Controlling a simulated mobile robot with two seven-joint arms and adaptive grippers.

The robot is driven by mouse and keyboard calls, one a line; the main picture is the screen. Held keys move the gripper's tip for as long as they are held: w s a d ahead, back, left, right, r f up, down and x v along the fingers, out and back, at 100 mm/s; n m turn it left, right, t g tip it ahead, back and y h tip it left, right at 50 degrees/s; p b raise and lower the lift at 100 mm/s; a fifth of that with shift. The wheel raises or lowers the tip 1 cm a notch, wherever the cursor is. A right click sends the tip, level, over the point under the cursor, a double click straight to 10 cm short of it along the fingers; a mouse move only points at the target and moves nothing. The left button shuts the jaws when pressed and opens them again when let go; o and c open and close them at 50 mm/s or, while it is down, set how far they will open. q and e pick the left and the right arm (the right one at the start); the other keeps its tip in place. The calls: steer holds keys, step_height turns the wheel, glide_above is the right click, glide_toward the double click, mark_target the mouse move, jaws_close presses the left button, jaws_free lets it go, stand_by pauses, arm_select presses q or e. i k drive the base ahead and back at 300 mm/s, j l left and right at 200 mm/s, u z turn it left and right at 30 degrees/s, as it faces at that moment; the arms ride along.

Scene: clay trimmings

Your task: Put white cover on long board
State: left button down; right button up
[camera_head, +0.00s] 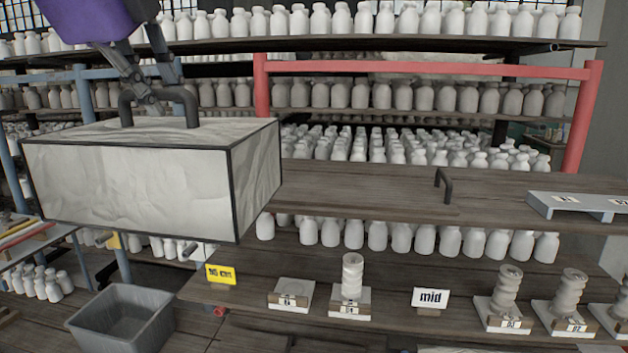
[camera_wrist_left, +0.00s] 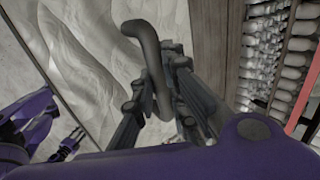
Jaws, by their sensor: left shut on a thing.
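The white cover (camera_head: 130,185) is a large pale box with dark edges and a dark bent handle (camera_head: 190,105) on top. My left gripper (camera_head: 150,103) is shut on that handle, and the cover hangs roughly level at the left. In the left wrist view the fingers (camera_wrist_left: 165,100) close around the handle, with the cover's pale top (camera_wrist_left: 85,50) beside it. The long board (camera_head: 370,188) is a brown wooden surface with a dark handle, right of the cover. The cover hides its left end. A second purple gripper (camera_wrist_left: 70,145), apparently my right, shows at the left wrist view's edge; its jaws are unclear.
A grey bin (camera_head: 125,320) stands below the cover. A lower shelf holds a yellow sign (camera_head: 221,274), a "mid" sign (camera_head: 430,298) and several clay pieces on labelled blocks. A grey stand (camera_head: 580,203) sits at right. Racks of white bottles and a red frame (camera_head: 430,68) stand behind.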

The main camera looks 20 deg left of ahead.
mark_target(312, 186)
steer(key=i+j, duration=0.15)
steer(key=i, duration=0.25)
steer(key=i+j, duration=0.15)
steer(key=i, duration=0.3)
steer(key=i+j, duration=0.15)
steer(key=i, duration=0.25)
